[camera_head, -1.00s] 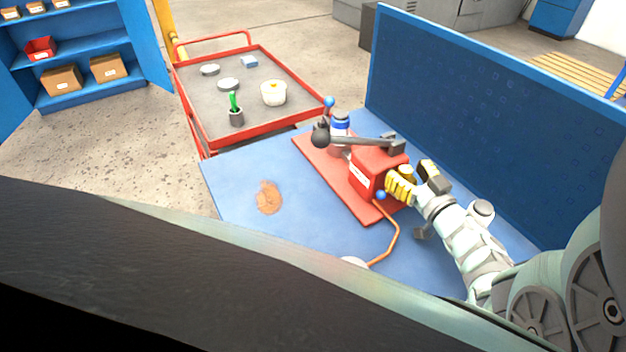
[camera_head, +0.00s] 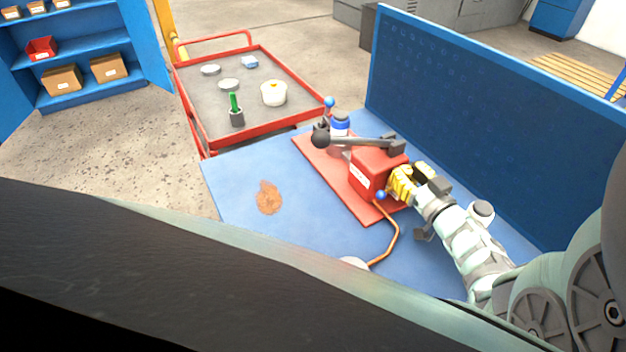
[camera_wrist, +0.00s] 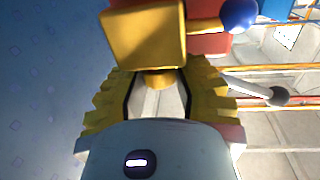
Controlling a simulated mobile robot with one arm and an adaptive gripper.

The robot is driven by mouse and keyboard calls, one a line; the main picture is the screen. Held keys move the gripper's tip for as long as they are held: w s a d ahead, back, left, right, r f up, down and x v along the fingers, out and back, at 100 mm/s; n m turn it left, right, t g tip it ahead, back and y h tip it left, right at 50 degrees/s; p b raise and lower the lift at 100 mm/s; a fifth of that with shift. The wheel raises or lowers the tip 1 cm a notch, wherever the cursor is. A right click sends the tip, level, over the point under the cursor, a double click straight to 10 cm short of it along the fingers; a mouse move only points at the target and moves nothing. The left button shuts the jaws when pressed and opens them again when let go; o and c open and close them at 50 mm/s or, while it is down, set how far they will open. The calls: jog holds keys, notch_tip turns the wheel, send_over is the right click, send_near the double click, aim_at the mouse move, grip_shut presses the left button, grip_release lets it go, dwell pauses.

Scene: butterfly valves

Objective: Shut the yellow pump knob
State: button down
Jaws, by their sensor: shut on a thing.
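A red pump box (camera_head: 374,173) with a white label and a long dark lever on top stands on a red plate (camera_head: 325,172) on a blue bench. The yellow knob (camera_wrist: 145,38) is at the top of the wrist view, a blocky yellow piece with a short round stem below it. My gripper (camera_head: 405,181) is at the box's right side, with yellow ridged fingers. In the head view the fingers largely hide the knob.
A blue ball (camera_head: 381,195) and a copper pipe (camera_head: 396,232) are just below the gripper. A blue upright panel (camera_head: 490,110) stands behind my arm. A red cart (camera_head: 190,108) with small items stands at the left. The bench's left part is clear except for a brown stain (camera_head: 269,198).

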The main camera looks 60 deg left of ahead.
jog(key=shift+t, duration=0.3)
jog(key=shift+s+m+t, duration=0.1)
jog(key=shift+m+t, duration=0.3)
jog(key=shift+m+t+h, duration=0.3)
jog(key=shift+m+t, duration=0.1)
jog(key=shift+t, duration=0.1)
jog(key=shift+m+t+h, duration=0.5)
jog(key=shift+m+t, duration=0.2)
jog(key=shift+t, duration=0.3)
jog(key=c, duration=0.7)
grip_release()
jog(key=shift+a, duration=0.1)
jog(key=shift+o, duration=0.2)
